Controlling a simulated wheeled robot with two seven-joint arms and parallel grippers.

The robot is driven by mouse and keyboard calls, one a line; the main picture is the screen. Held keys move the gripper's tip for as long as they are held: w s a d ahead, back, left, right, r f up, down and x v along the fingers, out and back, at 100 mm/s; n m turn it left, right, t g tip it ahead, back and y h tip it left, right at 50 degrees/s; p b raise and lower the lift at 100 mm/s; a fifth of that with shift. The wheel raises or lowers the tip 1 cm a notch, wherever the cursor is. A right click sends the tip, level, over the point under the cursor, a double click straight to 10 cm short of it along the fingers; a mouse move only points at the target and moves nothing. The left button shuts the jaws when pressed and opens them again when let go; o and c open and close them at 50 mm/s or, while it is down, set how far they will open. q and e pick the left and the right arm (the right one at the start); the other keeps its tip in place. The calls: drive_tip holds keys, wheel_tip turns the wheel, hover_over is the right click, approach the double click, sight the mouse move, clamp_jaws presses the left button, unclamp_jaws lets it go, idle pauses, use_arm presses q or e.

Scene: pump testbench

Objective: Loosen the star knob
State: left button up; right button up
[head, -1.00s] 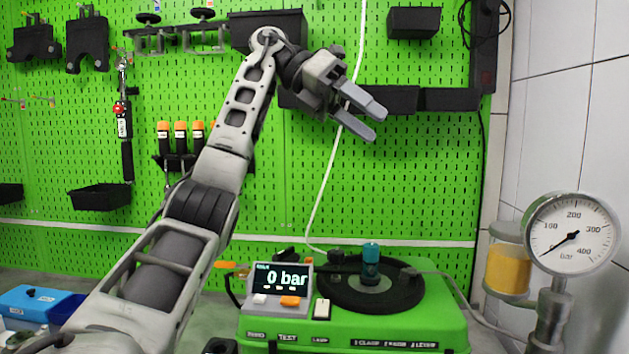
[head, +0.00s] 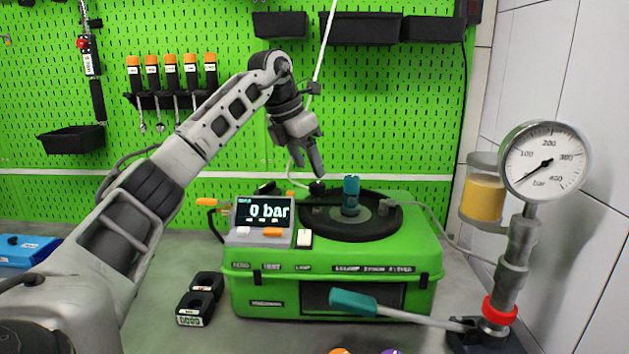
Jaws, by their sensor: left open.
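My left gripper (head: 310,168) reaches in from the left, open and empty, with its fingers pointing down. It hangs above the back left of the black round plate (head: 335,226) on the green test bench (head: 330,258). A small dark knob (head: 317,187) shows at the plate's back edge, just below the fingertips. Another dark knob-like part (head: 385,206) sits at the plate's right side. I cannot tell for certain which is the star knob. A teal cylinder (head: 351,193) stands upright in the middle of the plate. My right gripper is not in view.
A display (head: 264,212) reading 0 bar stands left of the plate. A teal-handled lever (head: 368,305) lies across the bench's front. A pressure gauge (head: 544,161) and an amber reservoir (head: 483,196) stand at right.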

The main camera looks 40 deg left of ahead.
sight(316, 183)
use_arm(q)
drive_tip(key=x, duration=0.5)
drive_tip(key=shift+f, duration=0.1)
